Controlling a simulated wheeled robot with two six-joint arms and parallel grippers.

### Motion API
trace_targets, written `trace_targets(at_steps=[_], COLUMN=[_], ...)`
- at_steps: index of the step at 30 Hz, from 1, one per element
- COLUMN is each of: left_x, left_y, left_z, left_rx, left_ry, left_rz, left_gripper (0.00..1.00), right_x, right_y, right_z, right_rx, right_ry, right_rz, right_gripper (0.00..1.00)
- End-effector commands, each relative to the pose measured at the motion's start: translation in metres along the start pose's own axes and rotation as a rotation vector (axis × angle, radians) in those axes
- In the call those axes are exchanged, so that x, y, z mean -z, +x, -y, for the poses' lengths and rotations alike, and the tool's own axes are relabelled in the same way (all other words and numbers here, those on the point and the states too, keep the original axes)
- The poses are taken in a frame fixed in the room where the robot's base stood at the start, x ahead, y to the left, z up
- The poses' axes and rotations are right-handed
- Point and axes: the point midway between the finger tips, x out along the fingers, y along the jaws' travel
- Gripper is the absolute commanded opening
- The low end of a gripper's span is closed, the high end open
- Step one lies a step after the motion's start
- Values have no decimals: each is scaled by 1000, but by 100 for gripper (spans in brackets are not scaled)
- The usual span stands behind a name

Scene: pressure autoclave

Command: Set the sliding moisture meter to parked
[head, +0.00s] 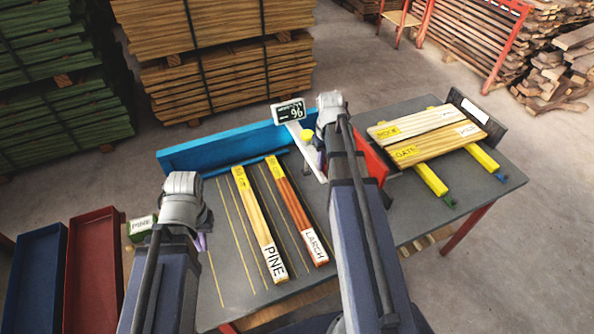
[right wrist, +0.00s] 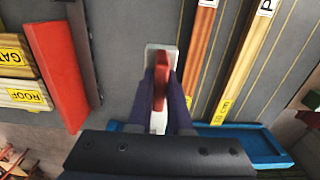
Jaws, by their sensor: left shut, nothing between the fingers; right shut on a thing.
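The moisture meter's display (head: 289,111) with a % sign stands at the back blue rail. In the right wrist view, my right gripper (right wrist: 163,88) is shut on a red handle (right wrist: 161,72) above a white plate (right wrist: 152,52), apparently part of the meter. In the head view the right gripper (head: 320,160) is mostly hidden by my arm. My left gripper (head: 201,242) is shut and empty over the table's left side, partly hidden by its wrist.
Pine (head: 259,225) and larch (head: 297,211) strips lie left of my right arm. A red block (head: 373,163) stands to its right, before boards (head: 440,143) on yellow bars. A blue rail (head: 215,149) lines the back edge. Bins (head: 93,265) stand at left.

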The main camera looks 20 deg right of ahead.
Motion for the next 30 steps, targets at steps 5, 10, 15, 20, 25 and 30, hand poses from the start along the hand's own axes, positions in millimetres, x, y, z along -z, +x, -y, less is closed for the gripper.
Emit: trace_targets(at_steps=[5, 10, 15, 20, 25, 30], left_x=[0, 0, 0, 0, 0, 0], left_y=[0, 0, 0, 0, 0, 0], left_z=[0, 0, 0, 0, 0, 0], left_rx=[0, 0, 0, 0, 0, 0], left_ry=[0, 0, 0, 0, 0, 0], left_rz=[0, 0, 0, 0, 0, 0], left_gripper=[0, 0, 0, 0, 0, 0], right_x=[1, 1, 0, 0, 0, 1], right_y=[0, 0, 0, 0, 0, 0], right_z=[-43, -66, -76, -79, -80, -81], right_rx=[-1, -1, -1, -3, -5, -6], right_ry=[5, 2, 1, 1, 1, 2], right_rz=[1, 1, 1, 1, 1, 0], right_gripper=[0, 0, 0, 0, 0, 26])
